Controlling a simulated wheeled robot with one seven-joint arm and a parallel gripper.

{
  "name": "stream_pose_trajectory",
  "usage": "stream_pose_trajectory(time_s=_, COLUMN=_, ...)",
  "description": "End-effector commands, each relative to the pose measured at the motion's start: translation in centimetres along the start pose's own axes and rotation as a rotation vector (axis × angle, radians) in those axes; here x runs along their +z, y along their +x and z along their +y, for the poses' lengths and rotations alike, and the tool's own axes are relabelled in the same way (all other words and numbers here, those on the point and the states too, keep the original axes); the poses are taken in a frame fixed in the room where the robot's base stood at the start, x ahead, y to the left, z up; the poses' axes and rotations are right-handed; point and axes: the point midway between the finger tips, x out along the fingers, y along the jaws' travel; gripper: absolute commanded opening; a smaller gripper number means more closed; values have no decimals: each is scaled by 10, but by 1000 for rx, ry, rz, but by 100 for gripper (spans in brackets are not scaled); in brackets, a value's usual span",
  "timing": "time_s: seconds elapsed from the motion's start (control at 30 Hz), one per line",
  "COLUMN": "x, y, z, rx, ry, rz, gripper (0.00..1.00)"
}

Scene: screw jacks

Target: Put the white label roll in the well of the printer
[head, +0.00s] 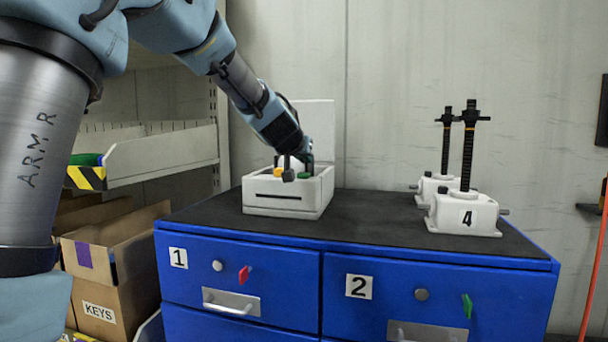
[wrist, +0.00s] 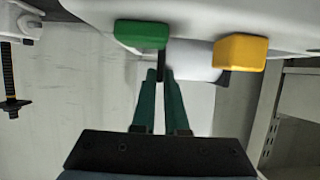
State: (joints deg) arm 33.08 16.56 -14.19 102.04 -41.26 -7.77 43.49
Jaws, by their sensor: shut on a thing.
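The printer (head: 282,200) is a white box with a dark front slot, standing on the cabinet top with its lid (head: 318,135) raised. A yellow block (head: 277,172) and a green block (head: 304,176) sit at its top. My gripper (head: 298,166) points down into the printer's open top, its dark fingertips close to these blocks. It is shut on the white label roll (wrist: 193,60), which shows between the green and yellow blocks in the wrist view. The roll is mostly hidden in the head view. I cannot tell whether it touches the well floor.
Two white screw jacks stand at the right of the cabinet top; the near one (head: 463,213) is marked 4. The black top (head: 370,215) is clear between them and the printer. A shelf (head: 160,155) and cardboard boxes (head: 110,270) are at the left.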

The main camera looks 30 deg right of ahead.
Motion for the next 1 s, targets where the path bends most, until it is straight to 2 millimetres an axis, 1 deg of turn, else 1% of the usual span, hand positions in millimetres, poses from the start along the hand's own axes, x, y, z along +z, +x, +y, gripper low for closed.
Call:
stream_pose_trajectory(time_s=0.03, x=10, y=4, z=-2, rx=-2, ry=0, rz=-1, gripper=0)
stream_pose_trajectory(time_s=0.13, x=17, y=7, z=-1, rx=-1, ry=-1, rz=2, gripper=0)
stream_pose_trajectory(time_s=0.43, x=17, y=7, z=0, rx=-1, ry=0, rz=2, gripper=0)
stream_pose_trajectory(time_s=0.83, x=29, y=12, z=0, rx=0, ry=0, rz=2, gripper=0)
stream_pose_trajectory(time_s=0.93, x=28, y=12, z=0, rx=0, ry=0, rz=2, gripper=0)
stream_pose_trajectory(time_s=0.97, x=29, y=12, z=0, rx=0, ry=-1, rz=0, gripper=12)
stream_pose_trajectory(time_s=1.0, x=29, y=12, z=0, rx=0, ry=-1, rz=0, gripper=16)
